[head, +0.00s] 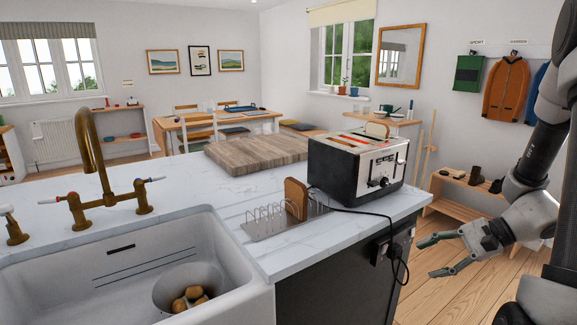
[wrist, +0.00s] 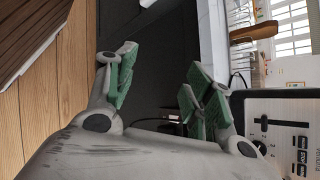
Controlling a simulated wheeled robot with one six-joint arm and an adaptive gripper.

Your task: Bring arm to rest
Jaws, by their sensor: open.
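My gripper (head: 440,256) is open and empty in the head view, at the right, beyond the end of the counter and over the wooden floor. My arm comes down to it from the right edge. In the wrist view my gripper's two green-padded fingers (wrist: 160,88) stand apart with nothing between them. The dark counter side (wrist: 155,50) lies behind them.
The counter (head: 340,235) carries a toaster (head: 345,172), a toast rack (head: 265,225) with bread (head: 296,198), and a wooden board (head: 258,152). A cord (head: 392,235) hangs at the counter's end. A low shoe bench (head: 465,194) stands behind my gripper.

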